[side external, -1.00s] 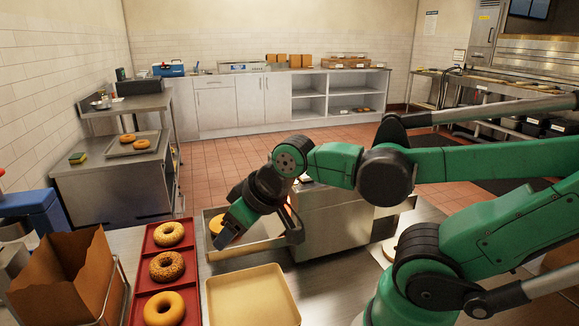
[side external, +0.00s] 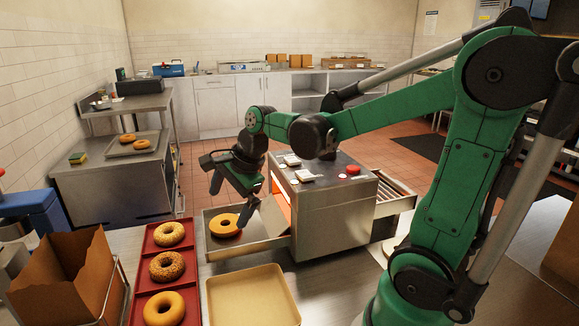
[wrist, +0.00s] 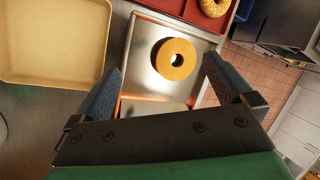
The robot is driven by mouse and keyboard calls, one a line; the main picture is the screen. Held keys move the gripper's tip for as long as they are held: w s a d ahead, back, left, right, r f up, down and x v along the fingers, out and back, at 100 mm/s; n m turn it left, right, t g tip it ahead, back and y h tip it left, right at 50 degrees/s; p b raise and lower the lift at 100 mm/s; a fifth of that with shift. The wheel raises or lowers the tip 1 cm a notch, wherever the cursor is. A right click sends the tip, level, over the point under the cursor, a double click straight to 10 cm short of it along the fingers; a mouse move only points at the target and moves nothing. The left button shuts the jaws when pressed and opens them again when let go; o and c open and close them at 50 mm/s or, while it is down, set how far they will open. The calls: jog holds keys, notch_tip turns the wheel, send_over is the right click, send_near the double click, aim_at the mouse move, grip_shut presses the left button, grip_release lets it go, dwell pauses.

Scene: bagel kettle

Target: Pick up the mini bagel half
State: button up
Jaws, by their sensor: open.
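The mini bagel half (side external: 215,228) is an orange-tan ring lying flat in the metal tray (side external: 262,246) at the toaster's left side. In the wrist view the bagel half (wrist: 163,60) lies toward the tray's far end, with bare metal around it. My gripper (side external: 228,210) is open and empty above the tray. One fingertip reaches down near the right side of the bagel half in the side view; I cannot tell the exact gap. In the wrist view my gripper (wrist: 162,64) shows its two fingers spread wide, with the bagel half beyond them.
The boxy metal toaster (side external: 335,215) stands right of the tray, with an orange glowing opening. A red tray (side external: 150,246) with several whole bagels lies to the left. An empty beige tray (side external: 250,298) lies in front. A brown paper bag (side external: 65,275) stands far left.

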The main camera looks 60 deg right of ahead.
aim_at(228, 217)
jog(key=d+m, duration=0.1)
jog(key=m, duration=0.2)
jog(key=w+d+f+m, duration=0.1)
jog(key=m, duration=0.2)
jog(key=w+d+f+m, duration=0.1)
jog(key=d+m, duration=0.1)
jog(key=shift+w+m+y, duration=0.1)
jog(key=shift+m+y, duration=0.2)
jog(key=shift+m, duration=0.1)
jog(key=shift+w+d+f+m+g, duration=0.2)
jog(key=shift+d+f+m+g, duration=0.15)
jog(key=shift+m, duration=0.45)
jog(key=shift+x, duration=2.7)
jog(key=shift+a, duration=0.15)
jog(key=c, duration=0.9)
jog(key=shift+r, duration=0.2)
notch_tip(228, 217, up, 20)
jog(key=shift+f, duration=0.15)
